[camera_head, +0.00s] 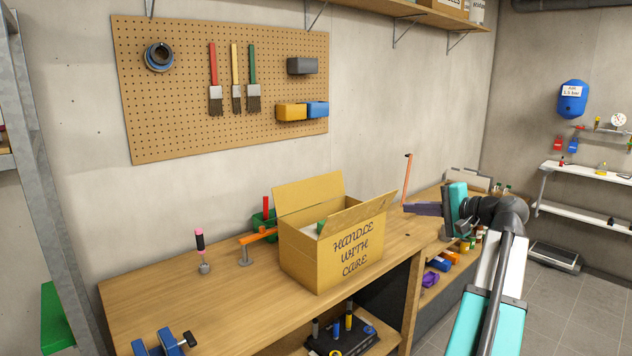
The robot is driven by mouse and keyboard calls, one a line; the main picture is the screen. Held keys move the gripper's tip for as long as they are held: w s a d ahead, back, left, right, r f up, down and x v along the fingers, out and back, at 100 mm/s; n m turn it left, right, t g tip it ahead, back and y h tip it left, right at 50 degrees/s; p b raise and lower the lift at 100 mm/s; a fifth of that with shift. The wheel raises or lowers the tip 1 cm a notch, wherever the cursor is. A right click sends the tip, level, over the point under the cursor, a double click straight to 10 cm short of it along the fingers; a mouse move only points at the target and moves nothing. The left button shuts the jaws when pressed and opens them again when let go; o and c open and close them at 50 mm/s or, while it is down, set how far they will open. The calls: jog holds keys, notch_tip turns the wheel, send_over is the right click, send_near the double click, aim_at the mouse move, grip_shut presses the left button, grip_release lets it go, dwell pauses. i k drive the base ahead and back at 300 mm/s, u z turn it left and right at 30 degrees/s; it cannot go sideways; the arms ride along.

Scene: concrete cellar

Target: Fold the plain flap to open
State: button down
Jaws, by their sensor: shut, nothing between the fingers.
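A cardboard box (305,262) stands on the wooden workbench, with "HANDLE WITH CARE" written on its front wall. A plain flap (308,192) stands up along its back left edge. Another plain flap (357,213) along the front edge, above the writing, slopes up and outward to the right. The top is open between them, and something green and something pale show inside. My gripper (408,209) is shut and empty, to the right of the box, its dark fingers pointing left. It looks apart from the front flap's right corner.
The workbench (150,295) holds an orange clamp (258,236), a pink-handled tool (201,252) and a blue vise (163,345) left of the box. A thin orange rod (407,180) rises beside my fingertips. Bench space in front of the box's left side is bare.

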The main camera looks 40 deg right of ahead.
aim_at(294, 196)
jog(key=i, duration=1)
